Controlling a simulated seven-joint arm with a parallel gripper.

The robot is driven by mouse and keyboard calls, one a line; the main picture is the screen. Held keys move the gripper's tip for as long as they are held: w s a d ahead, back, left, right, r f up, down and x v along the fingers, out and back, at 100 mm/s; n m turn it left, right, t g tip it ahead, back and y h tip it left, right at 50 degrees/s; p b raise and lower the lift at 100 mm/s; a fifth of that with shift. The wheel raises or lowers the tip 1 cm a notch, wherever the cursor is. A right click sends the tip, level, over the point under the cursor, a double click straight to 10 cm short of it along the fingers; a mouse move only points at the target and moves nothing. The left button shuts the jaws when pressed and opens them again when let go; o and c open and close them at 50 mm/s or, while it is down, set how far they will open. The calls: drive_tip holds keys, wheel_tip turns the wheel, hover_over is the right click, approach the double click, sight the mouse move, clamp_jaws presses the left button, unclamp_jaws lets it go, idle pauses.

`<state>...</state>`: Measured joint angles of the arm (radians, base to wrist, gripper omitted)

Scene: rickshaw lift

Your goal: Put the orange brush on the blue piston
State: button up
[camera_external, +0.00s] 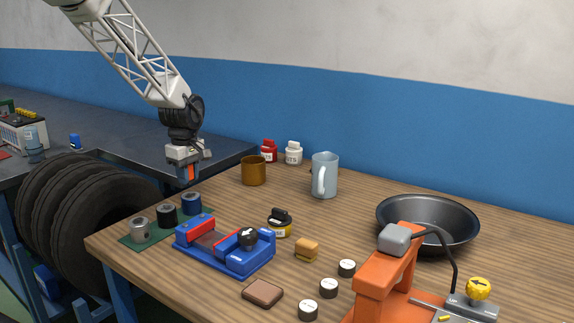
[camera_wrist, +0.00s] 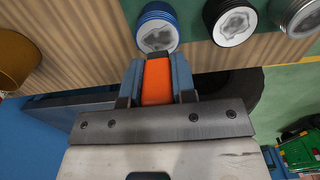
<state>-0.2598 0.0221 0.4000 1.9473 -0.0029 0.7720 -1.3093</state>
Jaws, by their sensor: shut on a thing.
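My gripper (camera_external: 187,179) is shut on the orange brush (camera_wrist: 157,84) and holds it in the air, its fingers pointing down. A bit of orange shows between the fingers in the external view. The blue piston (camera_external: 191,204) stands upright on the green mat (camera_external: 133,243) at the table's left edge, below my gripper and apart from it. In the wrist view the blue piston (camera_wrist: 157,12) shows just beyond the brush's tip. A black piston (camera_external: 167,215) and a silver piston (camera_external: 139,229) stand in a row beside it.
A blue vise (camera_external: 232,262) with a red block lies right of the pistons. A brown mug (camera_external: 253,171), a pale blue jug (camera_external: 325,175) and a yellow-black jar (camera_external: 280,223) stand further right. A dark bowl (camera_external: 428,215) and orange press (camera_external: 380,275) are at the right.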

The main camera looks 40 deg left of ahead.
sight(191, 195)
drive_tip(key=shift+w, duration=0.15)
drive_tip(key=shift+f, duration=1.8)
drive_tip(key=shift+f, duration=0.15)
drive_tip(key=o, duration=0.9)
wheel_tip(191, 195, up, 12)
drive_tip(key=shift+a, duration=0.1)
